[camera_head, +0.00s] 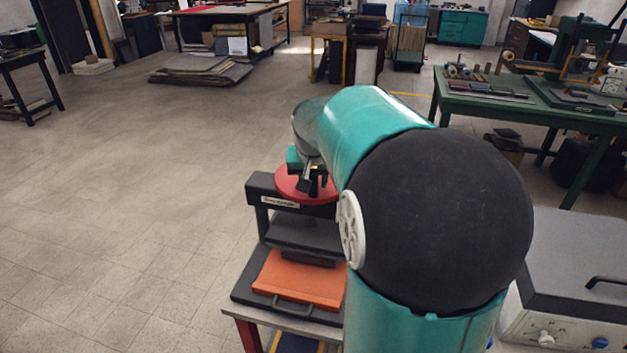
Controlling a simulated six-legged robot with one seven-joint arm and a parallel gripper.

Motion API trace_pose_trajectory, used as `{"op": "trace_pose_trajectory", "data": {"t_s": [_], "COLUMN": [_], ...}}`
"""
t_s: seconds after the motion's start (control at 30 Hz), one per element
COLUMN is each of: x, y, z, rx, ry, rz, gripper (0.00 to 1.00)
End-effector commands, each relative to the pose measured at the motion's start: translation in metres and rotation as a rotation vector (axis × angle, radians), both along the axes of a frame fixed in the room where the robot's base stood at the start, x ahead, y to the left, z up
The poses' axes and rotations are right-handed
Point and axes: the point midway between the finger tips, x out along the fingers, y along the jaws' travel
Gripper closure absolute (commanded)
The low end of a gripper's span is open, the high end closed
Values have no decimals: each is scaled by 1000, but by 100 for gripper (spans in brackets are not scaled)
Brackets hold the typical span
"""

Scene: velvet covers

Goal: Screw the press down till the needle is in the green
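The press (258,193) is a black frame on a small stand in the lower middle of the picture. A red round handwheel (290,184) sits on its top. A dark pressing plate (290,233) hangs under the crossbar, above an orange board or cover (298,277) on the black base. My gripper (316,188) points down at the handwheel, its dark fingers at or just above the wheel; contact cannot be told. Whether the fingers are open or shut is too small to tell. No needle or green zone is readable. My arm hides the press's right side.
A grey machine (575,270) with knobs stands at the lower right, close to my arm. A green workbench (530,100) with tools is behind it. Flat grey stacks (200,69) lie on the floor at the back. The floor at left is clear.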

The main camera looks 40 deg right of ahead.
Motion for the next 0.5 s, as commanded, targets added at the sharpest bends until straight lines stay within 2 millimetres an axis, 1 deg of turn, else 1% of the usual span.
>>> {"op": "trace_pose_trajectory", "data": {"t_s": [0.33, 0.43, 0.5], "x": [-2, -4, -6], "y": [0, 1, 3], "z": [0, 7, 15], "rx": [1, 1, 0], "ry": [4, 3, 2], "rz": [-2, -2, -2], "gripper": [57, 57, 57]}}
